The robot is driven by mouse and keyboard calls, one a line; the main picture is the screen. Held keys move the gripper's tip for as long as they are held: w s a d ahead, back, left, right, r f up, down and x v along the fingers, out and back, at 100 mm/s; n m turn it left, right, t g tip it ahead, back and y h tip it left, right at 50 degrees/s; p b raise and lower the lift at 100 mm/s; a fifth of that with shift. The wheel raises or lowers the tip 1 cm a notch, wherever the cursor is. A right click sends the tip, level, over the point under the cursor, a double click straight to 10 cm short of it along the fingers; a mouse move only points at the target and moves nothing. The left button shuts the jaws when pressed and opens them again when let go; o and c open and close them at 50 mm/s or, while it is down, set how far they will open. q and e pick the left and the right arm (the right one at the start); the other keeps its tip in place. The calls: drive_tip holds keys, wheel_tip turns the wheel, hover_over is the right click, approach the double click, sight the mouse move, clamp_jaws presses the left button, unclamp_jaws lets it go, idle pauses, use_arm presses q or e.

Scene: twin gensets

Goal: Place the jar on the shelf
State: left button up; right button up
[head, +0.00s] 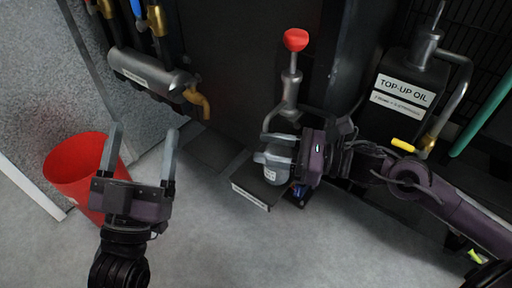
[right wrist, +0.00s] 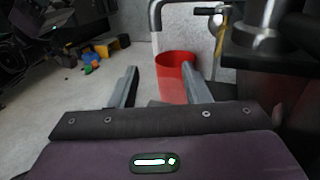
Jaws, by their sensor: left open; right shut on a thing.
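A pale grey jar (head: 271,175) with a small white label shows in the head view, just below the fingers of my right gripper (head: 268,147). That gripper is shut on the jar and comes in from the right. The jar is over or on a small dark shelf (head: 246,177) with a labelled front edge. I cannot tell whether it touches the shelf. In the right wrist view the right gripper's fingers (right wrist: 160,88) show, but the jar is hidden. My left gripper (head: 143,155) is open and empty, in front of the red bin.
A red-knobbed pump (head: 291,75) rises behind the shelf. A grey cylinder with a brass spout (head: 150,78) is at upper left. The top-up oil tank (head: 405,90) stands at right. A red bin (head: 68,165) is at left; it also shows in the right wrist view (right wrist: 174,75).

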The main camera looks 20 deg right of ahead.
drive_tip(key=shift+w+a, duration=0.25)
drive_tip(key=shift+a, duration=0.15)
drive_tip(key=shift+f+b+x, duration=0.2)
drive_tip(key=shift+b+x, duration=0.1)
drive_tip(key=shift+x, duration=0.9)
use_arm(q)
drive_tip(key=shift+s+a+r+t+h, duration=0.25)
drive_tip(key=shift+s+r+t, duration=0.15)
drive_tip(key=shift+r, duration=0.25)
drive_tip(key=shift+s+a+r+t+h, duration=0.1)
drive_tip(key=shift+s+r+t+h, duration=0.2)
drive_tip(key=shift+r, duration=0.35)
drive_tip(key=shift+s+a+r+t+h, duration=0.2)
drive_tip(key=shift+s+r+t, duration=0.25)
drive_tip(key=shift+r, duration=0.2)
use_arm(e)
drive_tip(key=shift+s+f, duration=0.1)
